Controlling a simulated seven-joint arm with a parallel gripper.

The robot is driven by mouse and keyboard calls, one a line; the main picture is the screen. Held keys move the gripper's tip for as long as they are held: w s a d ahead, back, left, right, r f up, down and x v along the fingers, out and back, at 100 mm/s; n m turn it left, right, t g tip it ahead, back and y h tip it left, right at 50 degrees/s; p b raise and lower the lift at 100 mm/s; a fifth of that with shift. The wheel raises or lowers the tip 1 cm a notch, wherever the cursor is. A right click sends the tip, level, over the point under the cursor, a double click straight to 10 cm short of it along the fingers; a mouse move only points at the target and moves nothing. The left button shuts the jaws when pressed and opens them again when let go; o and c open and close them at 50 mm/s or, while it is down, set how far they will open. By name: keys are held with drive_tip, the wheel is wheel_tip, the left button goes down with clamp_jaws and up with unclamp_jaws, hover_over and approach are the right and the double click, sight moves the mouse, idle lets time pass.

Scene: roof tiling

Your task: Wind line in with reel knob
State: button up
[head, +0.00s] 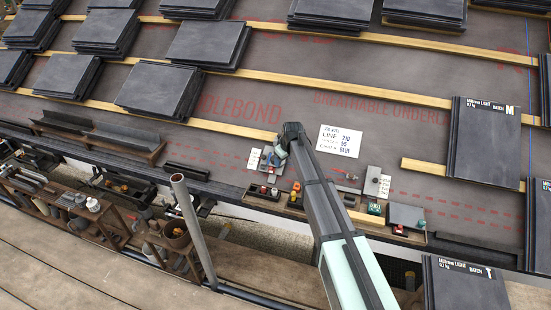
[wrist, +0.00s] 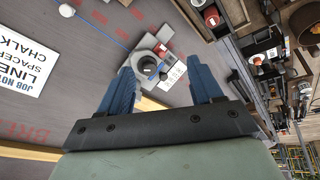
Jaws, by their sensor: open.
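The line reel shows in the wrist view as a grey body with a round black knob (wrist: 148,65) on it. A blue line (wrist: 105,35) runs from near the reel toward the upper left. My gripper (wrist: 165,70) is open, with its two blue fingers spread and nothing between them in contact. The reel shows beyond the fingertips, closer to the left finger; the exact gap to the knob cannot be told. In the head view my arm reaches down to the reel (head: 269,164), and my gripper (head: 281,151) partly hides it.
A job note (head: 339,141) lies on the underlay right of the reel. A small label card (head: 254,158) is beside the reel. Timber battens (head: 300,80) and slate stacks (head: 157,88) lie upslope. Below are small tools on a ledge and a grey upright pole (head: 192,225).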

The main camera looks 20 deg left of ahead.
drive_tip(key=w+a+n+t+y, duration=0.1)
drive_tip(key=w+a+n, duration=0.4)
drive_tip(key=n, duration=0.8)
drive_tip(key=shift+n, duration=0.3)
drive_tip(key=x, duration=0.4)
drive_tip(key=w+x, duration=0.1)
drive_tip(key=x, duration=0.3)
drive_tip(key=d+x, duration=0.1)
drive_tip(key=x, duration=0.4)
drive_tip(key=shift+w+d, duration=0.1)
drive_tip(key=shift+w, duration=0.3)
drive_tip(key=shift+c, duration=0.5)
drive_tip(key=c, duration=0.9)
drive_tip(key=shift+c, duration=0.2)
